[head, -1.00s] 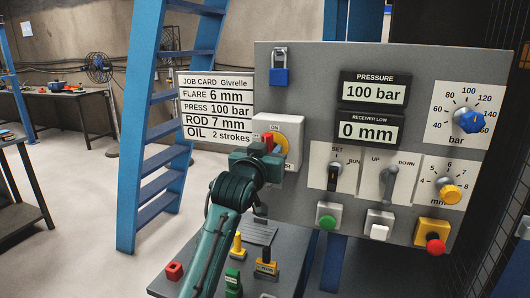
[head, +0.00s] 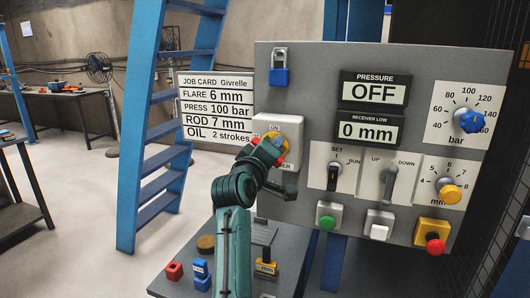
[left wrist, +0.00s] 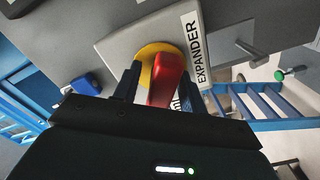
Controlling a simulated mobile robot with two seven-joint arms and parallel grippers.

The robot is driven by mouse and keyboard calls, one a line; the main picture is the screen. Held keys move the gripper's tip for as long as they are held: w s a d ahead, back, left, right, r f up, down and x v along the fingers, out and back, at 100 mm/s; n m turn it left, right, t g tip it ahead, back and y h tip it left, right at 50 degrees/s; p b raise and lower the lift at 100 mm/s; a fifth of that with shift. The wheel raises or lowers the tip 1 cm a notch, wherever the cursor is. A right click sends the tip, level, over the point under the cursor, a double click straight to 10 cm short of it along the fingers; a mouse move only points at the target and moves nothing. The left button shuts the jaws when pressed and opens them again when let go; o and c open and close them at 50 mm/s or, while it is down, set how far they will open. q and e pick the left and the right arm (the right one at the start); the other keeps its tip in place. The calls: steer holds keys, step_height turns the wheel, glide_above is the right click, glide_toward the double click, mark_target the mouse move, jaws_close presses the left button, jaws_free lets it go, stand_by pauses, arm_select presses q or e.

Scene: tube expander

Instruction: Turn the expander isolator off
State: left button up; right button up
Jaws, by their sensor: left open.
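The expander isolator is a white box (head: 292,125) on the left part of the grey panel. It has a red handle on a yellow disc, mostly covered by my gripper in the head view. My left gripper (head: 268,150) is at the handle. In the left wrist view, the red handle (left wrist: 166,82) lies between the two open fingers (left wrist: 160,82), with the yellow disc (left wrist: 147,72) behind it. Whether the fingers touch the handle I cannot tell. The pressure display (head: 374,93) reads OFF. My right gripper is not in view.
A blue padlock (head: 280,76) hangs above the isolator. The job card (head: 216,108) is to its left. Levers, buttons and knobs fill the panel's right. Below, a grey bench holds a red block (head: 174,271), a blue piece (head: 201,275) and a yellow piece (head: 266,268).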

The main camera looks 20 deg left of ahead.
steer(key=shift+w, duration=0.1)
arm_select(q)
steer(key=shift+s+p, duration=0.35)
steer(key=shift+s, duration=0.2)
steer(key=shift+s+p, duration=0.5)
steer(key=shift+s, duration=0.75)
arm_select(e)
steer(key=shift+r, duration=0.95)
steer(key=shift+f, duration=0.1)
arm_select(q)
steer(key=m, duration=0.7)
steer(key=shift+a, duration=0.1)
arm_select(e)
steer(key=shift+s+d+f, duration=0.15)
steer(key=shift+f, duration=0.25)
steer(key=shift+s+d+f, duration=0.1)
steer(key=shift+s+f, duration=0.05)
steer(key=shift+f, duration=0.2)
arm_select(q)
steer(key=shift+w, duration=0.15)
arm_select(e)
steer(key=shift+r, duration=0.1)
